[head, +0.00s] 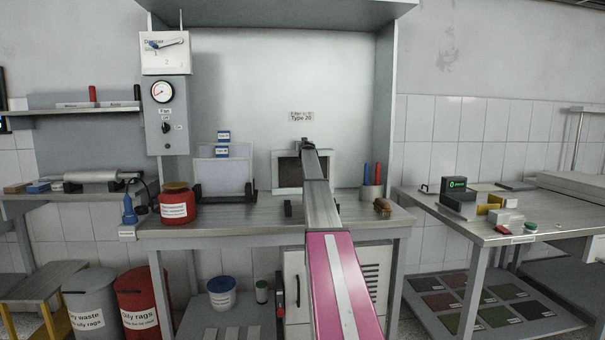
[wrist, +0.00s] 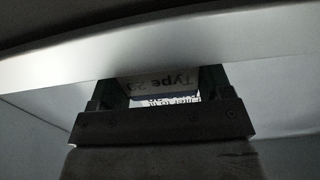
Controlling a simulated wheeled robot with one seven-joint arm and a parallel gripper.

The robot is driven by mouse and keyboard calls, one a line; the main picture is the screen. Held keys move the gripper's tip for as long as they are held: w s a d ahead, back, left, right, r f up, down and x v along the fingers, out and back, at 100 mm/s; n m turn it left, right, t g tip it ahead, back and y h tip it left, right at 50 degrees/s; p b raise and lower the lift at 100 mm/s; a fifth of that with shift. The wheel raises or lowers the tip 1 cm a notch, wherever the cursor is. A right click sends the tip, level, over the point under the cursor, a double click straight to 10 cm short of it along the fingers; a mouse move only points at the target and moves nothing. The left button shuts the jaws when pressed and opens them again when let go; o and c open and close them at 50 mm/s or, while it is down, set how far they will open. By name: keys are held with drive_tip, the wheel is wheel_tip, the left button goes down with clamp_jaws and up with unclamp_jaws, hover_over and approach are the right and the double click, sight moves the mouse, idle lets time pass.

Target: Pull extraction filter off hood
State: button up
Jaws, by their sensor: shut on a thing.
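The extraction filter (head: 289,173), a pale frame around a dark middle, stands upright low at the back of the hood (head: 348,85). My gripper (head: 306,146) reaches its top edge, and my arm hides part of its front and right side. In the wrist view my gripper (wrist: 158,88) has its two dark fingers at a pale bar (wrist: 160,50), which looks like the filter's frame. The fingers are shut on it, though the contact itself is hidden. The Type 20 label (head: 301,116) is on the back wall above; upside-down label text shows between the fingers.
A red tin (head: 177,205) sits at the bench's left. A control box (head: 166,115) hangs on the hood's left side.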

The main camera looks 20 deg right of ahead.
drive_tip(key=shift+r, duration=3.45)
drive_tip(key=shift+r, duration=3.5)
wheel_tip(320, 180, up, 7)
drive_tip(key=shift+r, duration=1.9)
